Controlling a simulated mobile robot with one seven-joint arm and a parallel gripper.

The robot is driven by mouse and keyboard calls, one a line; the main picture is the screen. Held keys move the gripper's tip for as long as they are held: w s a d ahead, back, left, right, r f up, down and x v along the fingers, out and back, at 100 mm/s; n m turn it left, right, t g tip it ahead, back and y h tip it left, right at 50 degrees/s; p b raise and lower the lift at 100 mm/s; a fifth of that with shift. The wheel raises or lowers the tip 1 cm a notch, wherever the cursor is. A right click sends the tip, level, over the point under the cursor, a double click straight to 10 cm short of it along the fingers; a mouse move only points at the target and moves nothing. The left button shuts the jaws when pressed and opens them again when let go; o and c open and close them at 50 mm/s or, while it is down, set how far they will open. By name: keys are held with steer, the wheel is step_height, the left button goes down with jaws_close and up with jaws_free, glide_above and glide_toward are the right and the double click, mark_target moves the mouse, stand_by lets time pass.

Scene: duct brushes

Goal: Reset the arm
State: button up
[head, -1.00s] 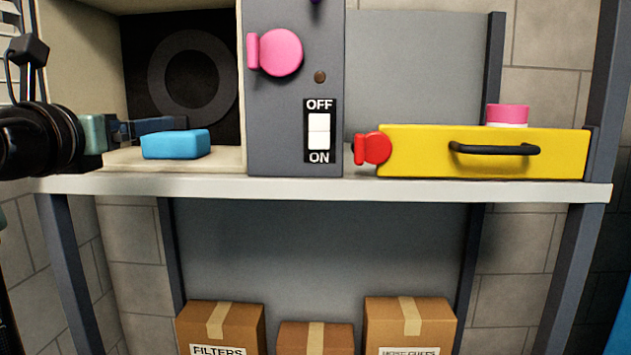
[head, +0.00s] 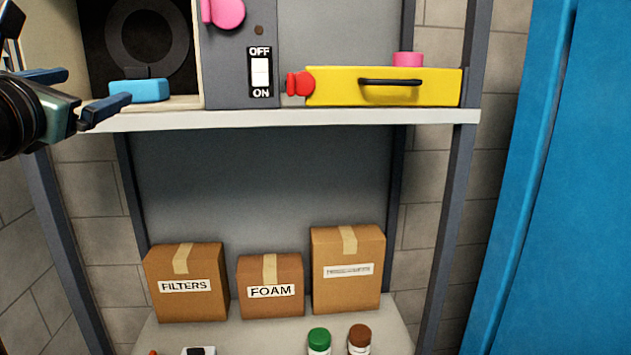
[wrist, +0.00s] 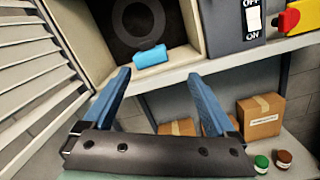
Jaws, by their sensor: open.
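My gripper (head: 88,92) is at the left edge of the head view, in front of the shelf. Its two blue fingers are spread apart with nothing between them; the wrist view also shows the open gripper (wrist: 166,92). A light blue block (head: 139,91) lies on the sill of the open compartment, beyond the fingers and apart from them. It also shows in the wrist view (wrist: 149,56). The dark compartment (head: 135,40) has a grey ring on its back wall.
A grey panel with an OFF/ON switch (head: 260,72) and pink knob (head: 224,12) stands beside a yellow drawer (head: 430,88) with a red knob (head: 300,84). Boxes (head: 270,300) and two capped jars (head: 359,338) stand on the lower shelf. A blue cabinet (head: 570,180) is at right.

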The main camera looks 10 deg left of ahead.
steer(key=s+d+f+m+t+h+b, duration=0.15)
steer(key=d+f+m+b, duration=0.25)
steer(key=d+m, duration=0.55)
steer(key=s+d+f+m+t+b, duration=0.1)
steer(key=d+f+m+t+b, duration=0.3)
steer(key=d+m, duration=0.6)
steer(key=s+d+f+m+t+h+b, duration=0.2)
steer(key=s+d+m+b, duration=0.4)
steer(key=s+d+m, duration=0.6)
steer(key=shift+s+d+f+m+t+h, duration=0.3)
steer(key=shift+d+m+t+h, duration=0.25)
steer(key=shift+d+m+t, duration=0.45)
steer(key=shift+w+m, duration=0.1)
steer(key=shift+m, duration=0.15)
